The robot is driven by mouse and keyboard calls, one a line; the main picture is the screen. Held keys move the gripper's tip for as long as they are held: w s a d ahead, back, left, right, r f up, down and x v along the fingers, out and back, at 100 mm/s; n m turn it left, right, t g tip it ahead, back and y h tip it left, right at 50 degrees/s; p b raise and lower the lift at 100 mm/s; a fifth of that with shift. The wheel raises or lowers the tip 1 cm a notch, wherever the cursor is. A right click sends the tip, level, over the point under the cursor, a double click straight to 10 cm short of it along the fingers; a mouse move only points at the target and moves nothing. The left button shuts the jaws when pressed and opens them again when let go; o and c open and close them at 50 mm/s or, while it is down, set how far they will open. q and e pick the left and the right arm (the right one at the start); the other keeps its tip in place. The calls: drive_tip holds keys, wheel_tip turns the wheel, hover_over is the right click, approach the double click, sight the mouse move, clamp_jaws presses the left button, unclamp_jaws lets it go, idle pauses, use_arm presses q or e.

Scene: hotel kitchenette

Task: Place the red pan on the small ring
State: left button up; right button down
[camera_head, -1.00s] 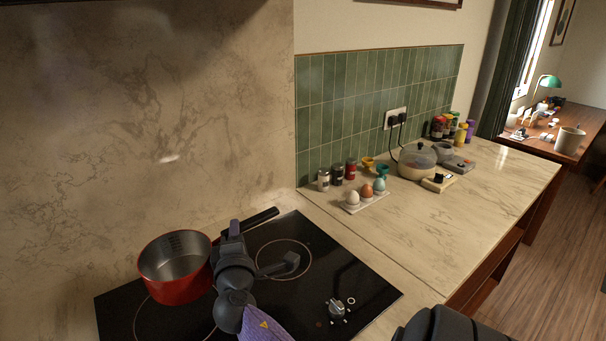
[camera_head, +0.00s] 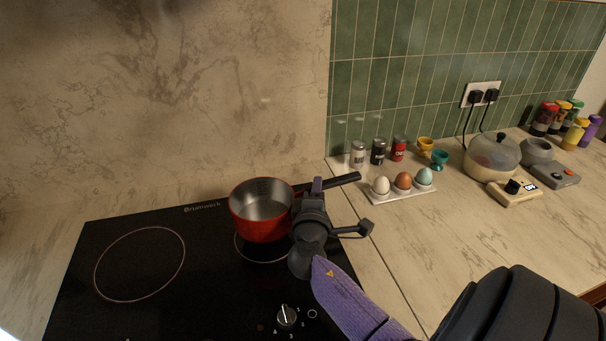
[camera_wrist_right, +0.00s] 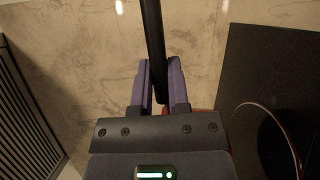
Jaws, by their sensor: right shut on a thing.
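The red pan (camera_head: 262,217), with a steel inside and a black handle (camera_head: 343,180), is upright over the small ring (camera_head: 262,262) on the black hob. The pan covers the back of the ring; its front and left arc shows. I cannot tell whether the pan's base touches the hob. My right gripper (camera_head: 317,187) is shut on the pan's handle, just right of the pan's body. In the right wrist view the handle (camera_wrist_right: 153,45) runs between the purple fingers of the right gripper (camera_wrist_right: 160,80). My left gripper is not in view.
The hob's large ring (camera_head: 97,275) is empty on the left. A knob (camera_head: 286,316) is at the hob's front. Right of the handle stand an egg tray (camera_head: 402,194), spice jars (camera_head: 378,152) and egg cups (camera_head: 439,160). A marble wall (camera_head: 170,120) rises behind the hob.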

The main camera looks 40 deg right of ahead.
wheel_tip(320, 180, down, 5)
drive_tip(key=shift+r+b, duration=0.15)
drive_tip(key=shift+b, duration=0.8)
drive_tip(key=shift+f, duration=0.2)
drive_tip(key=c, duration=0.6)
unclamp_jaws()
drive_tip(key=shift+r, duration=0.3)
drive_tip(key=v, duration=1.2)
drive_tip(key=shift+s+f, duration=0.1)
drive_tip(key=shift+f, duration=0.1)
